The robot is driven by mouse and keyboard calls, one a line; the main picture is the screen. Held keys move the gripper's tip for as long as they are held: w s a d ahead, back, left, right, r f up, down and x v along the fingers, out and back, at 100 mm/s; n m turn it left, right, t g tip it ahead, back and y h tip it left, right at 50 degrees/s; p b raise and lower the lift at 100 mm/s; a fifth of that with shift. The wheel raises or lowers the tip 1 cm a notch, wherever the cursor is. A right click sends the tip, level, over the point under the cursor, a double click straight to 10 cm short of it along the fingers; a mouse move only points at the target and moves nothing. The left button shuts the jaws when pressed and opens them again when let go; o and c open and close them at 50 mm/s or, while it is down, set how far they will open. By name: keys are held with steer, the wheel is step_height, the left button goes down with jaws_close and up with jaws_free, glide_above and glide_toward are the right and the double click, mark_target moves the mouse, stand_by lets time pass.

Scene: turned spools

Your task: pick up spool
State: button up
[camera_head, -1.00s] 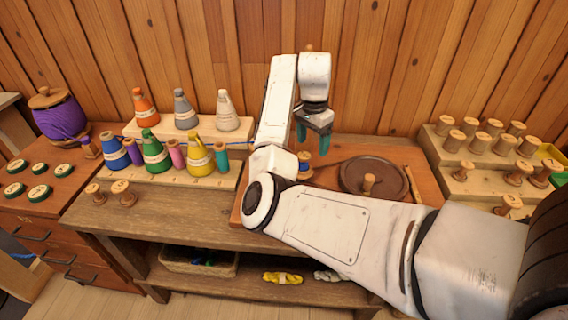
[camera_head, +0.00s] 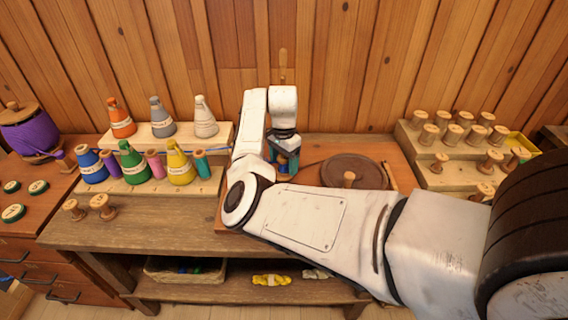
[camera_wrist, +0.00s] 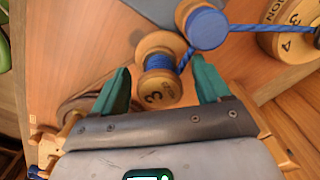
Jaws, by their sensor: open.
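A wooden spool wound with blue thread (camera_wrist: 160,62) stands between the two green fingers of my gripper (camera_wrist: 160,82) in the wrist view. The gripper is open, with a gap to the spool on each side. A figure 3 shows on the spool's near end. In the head view my gripper (camera_head: 283,165) is low over the orange-brown board, and the spool (camera_head: 282,160) shows only partly between the fingers. A blue strand runs from the spool to a blue-topped piece (camera_wrist: 207,27) close beside it.
A dark round disc with a wooden knob (camera_head: 358,170) lies right of my gripper. Thread cones (camera_head: 132,160) stand on tiered wooden steps at left. Several bare spools (camera_head: 455,134) stand on a stepped rack at right. The wood-plank wall is behind.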

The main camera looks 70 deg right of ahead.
steer(key=shift+f, duration=0.65)
steer(key=shift+c, duration=0.3)
steer(key=c, duration=1)
steer(key=shift+c, duration=0.2)
